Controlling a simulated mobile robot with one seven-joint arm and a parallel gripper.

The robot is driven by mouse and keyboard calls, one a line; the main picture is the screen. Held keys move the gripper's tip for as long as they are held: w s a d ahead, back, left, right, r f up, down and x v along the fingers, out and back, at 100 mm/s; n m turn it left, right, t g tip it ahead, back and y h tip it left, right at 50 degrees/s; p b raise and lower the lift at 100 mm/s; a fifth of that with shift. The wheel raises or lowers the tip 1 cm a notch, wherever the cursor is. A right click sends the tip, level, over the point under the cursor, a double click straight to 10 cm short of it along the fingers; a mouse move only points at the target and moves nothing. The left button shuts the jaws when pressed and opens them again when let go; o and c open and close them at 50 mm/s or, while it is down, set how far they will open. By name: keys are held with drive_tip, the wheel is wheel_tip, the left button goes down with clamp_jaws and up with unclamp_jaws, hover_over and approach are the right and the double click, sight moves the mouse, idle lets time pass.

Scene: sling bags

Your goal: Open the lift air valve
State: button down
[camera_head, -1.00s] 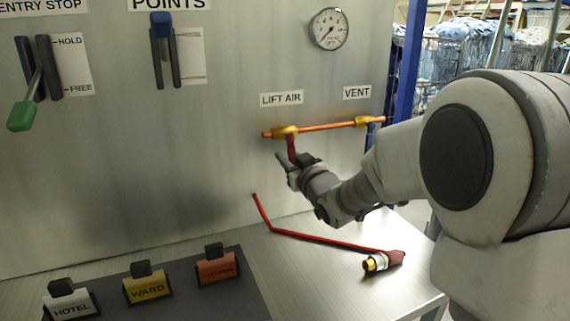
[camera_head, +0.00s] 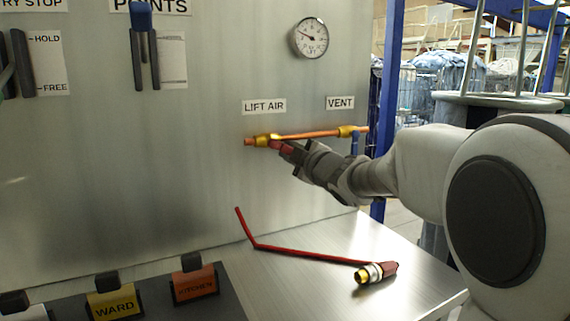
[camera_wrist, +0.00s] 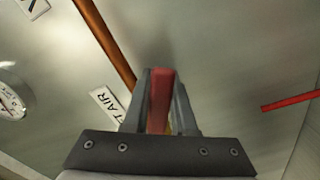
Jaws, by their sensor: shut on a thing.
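The lift air valve (camera_head: 266,140) is a brass body on a copper pipe, below the LIFT AIR label (camera_head: 264,106) on the metal panel. Its red handle (camera_head: 284,147) points right and slightly down, nearly along the pipe. My gripper (camera_head: 286,149) is shut on this handle and partly covers it in the head view. In the wrist view the red handle (camera_wrist: 160,95) lies between the two grey fingers of my gripper (camera_wrist: 161,75). The brass body is mostly hidden there.
The vent valve (camera_head: 346,131) is at the pipe's right end. A pressure gauge (camera_head: 310,38) hangs above. A red hose (camera_head: 305,253) with a brass-ended coupling (camera_head: 376,272) lies on the metal table. HOTEL, WARD and KITCHEN tags stand at lower left; the WARD tag (camera_head: 114,303) is yellow.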

sight(285, 134)
drive_tip(key=shift+w+d+r+n+b, duration=0.1)
drive_tip(key=shift+r+n+b, duration=0.15)
drive_tip(key=shift+r+n, duration=0.5)
drive_tip(key=shift+d+r+n+b, duration=0.15)
drive_tip(key=shift+r+n+b, duration=0.05)
drive_tip(key=shift+n, duration=0.9)
drive_tip(key=shift+w+d+r+n+b, duration=0.1)
drive_tip(key=shift+r+n+b, duration=0.15)
drive_tip(key=shift+r+n, duration=0.5)
drive_tip(key=shift+f+n, duration=0.15)
drive_tip(key=shift+n, duration=0.15)
drive_tip(key=c, duration=0.7)
unclamp_jaws()
drive_tip(key=shift+s, duration=0.15)
drive_tip(key=p+v, duration=0.2)
drive_tip(key=v, duration=1.5)
drive_tip(key=shift+s+p, duration=0.1)
drive_tip(key=shift+p, duration=0.3)
drive_tip(key=shift+d, duration=0.15)
